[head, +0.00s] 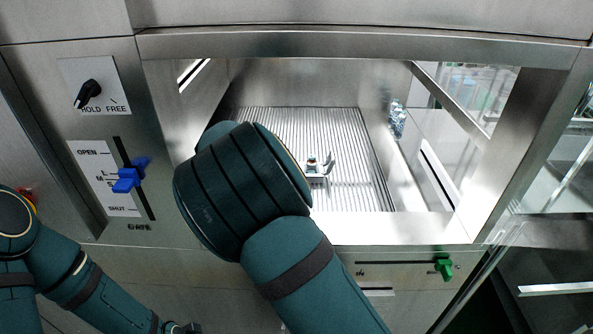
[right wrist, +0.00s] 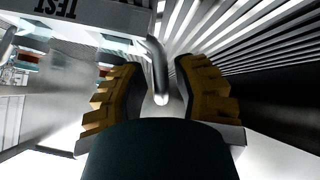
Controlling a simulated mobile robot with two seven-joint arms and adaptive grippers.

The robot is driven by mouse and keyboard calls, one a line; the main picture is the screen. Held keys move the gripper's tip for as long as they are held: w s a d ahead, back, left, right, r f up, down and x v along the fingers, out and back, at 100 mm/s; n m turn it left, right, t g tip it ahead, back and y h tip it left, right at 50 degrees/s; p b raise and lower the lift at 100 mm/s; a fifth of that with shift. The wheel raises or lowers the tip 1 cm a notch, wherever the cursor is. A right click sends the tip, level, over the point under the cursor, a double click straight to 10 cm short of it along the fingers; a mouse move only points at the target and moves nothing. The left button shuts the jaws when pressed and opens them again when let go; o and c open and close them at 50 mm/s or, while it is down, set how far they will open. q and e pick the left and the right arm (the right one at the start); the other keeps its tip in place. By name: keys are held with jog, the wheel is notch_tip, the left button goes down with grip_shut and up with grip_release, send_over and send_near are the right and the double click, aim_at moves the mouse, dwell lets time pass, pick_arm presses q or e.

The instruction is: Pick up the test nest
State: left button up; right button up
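The test nest (head: 316,178) is a small metallic piece on the ribbed floor of the washer chamber, with a small coloured item on it and an upright bit at its right. In the right wrist view, a plate with upside-down TEST lettering (right wrist: 62,8) shows at top left. A bent metal handle (right wrist: 157,70) reaches down between the yellow-brown fingers of my right gripper (right wrist: 160,88). These fingers are open, with a gap on both sides of the handle. In the head view my right arm hides this gripper. Only a sliver of my left gripper (head: 184,327) shows at the bottom edge.
The chamber opening has a metal frame (head: 360,45). The ribbed floor (head: 355,125) is clear behind and right of the nest. Bluish-white items (head: 397,118) stand by the right wall. A blue gate lever (head: 127,180), a black knob (head: 88,91) and a green latch (head: 444,268) are on the front.

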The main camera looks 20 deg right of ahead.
grip_shut()
jog(key=shift+r, duration=0.1)
